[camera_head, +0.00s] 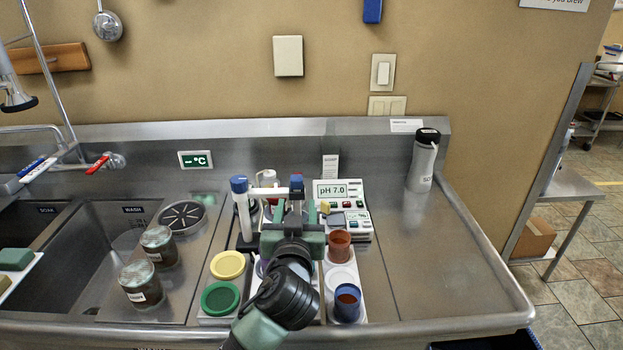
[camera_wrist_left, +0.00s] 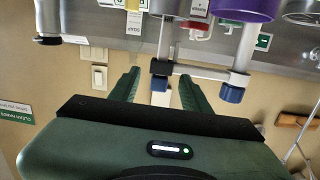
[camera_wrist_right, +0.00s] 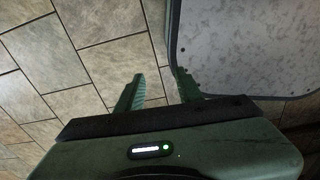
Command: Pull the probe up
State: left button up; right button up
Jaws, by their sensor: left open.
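The probe (camera_head: 296,184) has a blue top and hangs at the right end of a grey horizontal arm. That arm comes from an upright post (camera_head: 241,205) with a blue cap. In the left wrist view the probe (camera_wrist_left: 160,82) shows between the two green fingers, with space on either side. My left gripper (camera_head: 293,214) is open in front of it and hides the probe's lower part. My right gripper (camera_wrist_right: 158,90) shows only in its wrist view, open and empty, above the tiled floor.
A pH meter (camera_head: 330,189) reading 7.0 stands right of the probe. Brown (camera_head: 339,246) and blue (camera_head: 347,302) cups and yellow (camera_head: 227,265) and green (camera_head: 220,298) lids are close around my left gripper. The counter's right side is clear beside a bottle (camera_head: 422,165).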

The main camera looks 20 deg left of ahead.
aim_at(296, 184)
pick_arm(q)
jog(key=shift+w+d+r+n+t+y, duration=0.1)
jog(key=shift+w+r+n+t+y, duration=0.1)
jog(key=shift+r, duration=0.15)
jog(key=shift+w+d+r+n+t+y, duration=0.1)
jog(key=shift+r+t+y, duration=0.1)
jog(key=shift+r, duration=0.5)
jog(key=shift+w+a+r+p, duration=0.2)
jog(key=shift+w+a+p, duration=0.15)
jog(key=shift+w, duration=0.3)
jog(key=shift+w+a+r+p, duration=0.15)
jog(key=shift+w+a+p, duration=0.2)
jog(key=shift+w, duration=0.25)
jog(key=x, duration=0.2)
jog(key=shift+w+f+p, duration=0.2)
jog(key=shift+w+p, duration=0.1)
jog(key=shift+w, duration=0.1)
jog(key=shift+w+a+f, duration=0.1)
jog(key=shift+w+a, duration=0.05)
jog(key=shift+w, duration=0.45)
jog(key=c, duration=0.9)
grip_shut()
pick_arm(e)
jog(key=shift+s+r, duration=0.75)
jog(key=shift+r, duration=0.1)
